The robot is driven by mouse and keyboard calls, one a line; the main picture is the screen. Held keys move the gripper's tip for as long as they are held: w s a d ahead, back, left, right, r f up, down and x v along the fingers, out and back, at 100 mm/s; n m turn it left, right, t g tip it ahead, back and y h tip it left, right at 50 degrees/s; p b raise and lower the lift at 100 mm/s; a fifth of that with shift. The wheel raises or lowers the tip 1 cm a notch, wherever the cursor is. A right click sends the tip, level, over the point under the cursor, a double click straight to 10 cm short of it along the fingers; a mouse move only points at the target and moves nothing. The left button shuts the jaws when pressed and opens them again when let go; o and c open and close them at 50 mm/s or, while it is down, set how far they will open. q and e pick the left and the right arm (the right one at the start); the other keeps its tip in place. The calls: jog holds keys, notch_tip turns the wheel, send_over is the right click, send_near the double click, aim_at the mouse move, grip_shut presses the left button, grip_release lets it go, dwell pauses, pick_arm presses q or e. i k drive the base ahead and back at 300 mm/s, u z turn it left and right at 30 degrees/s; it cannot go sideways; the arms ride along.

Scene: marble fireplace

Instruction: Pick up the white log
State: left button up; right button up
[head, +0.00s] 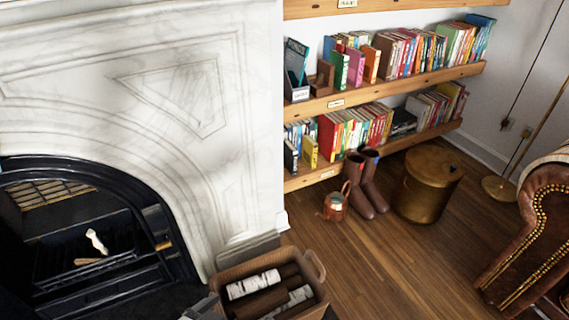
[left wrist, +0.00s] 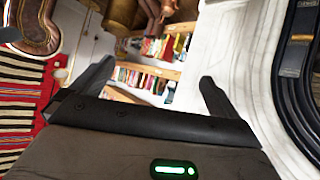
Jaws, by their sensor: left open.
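A white birch-like log (head: 252,285) lies in a brown basket (head: 246,261) at the bottom middle of the head view. A second white log (head: 292,302) lies lower right in it, among brown logs (head: 265,300). My left gripper (left wrist: 155,88) is open in the left wrist view, its two dark fingers wide apart with nothing between them. No log shows in the left wrist view. My right gripper is not in view.
A black fireplace (head: 150,190) in a white marble surround (head: 110,100) stands left of the basket, with a small white piece (head: 96,240) inside. Boots (head: 368,185), a brass bin (head: 425,185) and bookshelves (head: 390,80) stand behind. Wooden floor (head: 400,260) is clear to the right.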

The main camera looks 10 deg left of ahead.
aim_at(236, 290)
jog(key=z, duration=1.1)
jog(key=i, duration=1.15)
jog(key=u, duration=3.55)
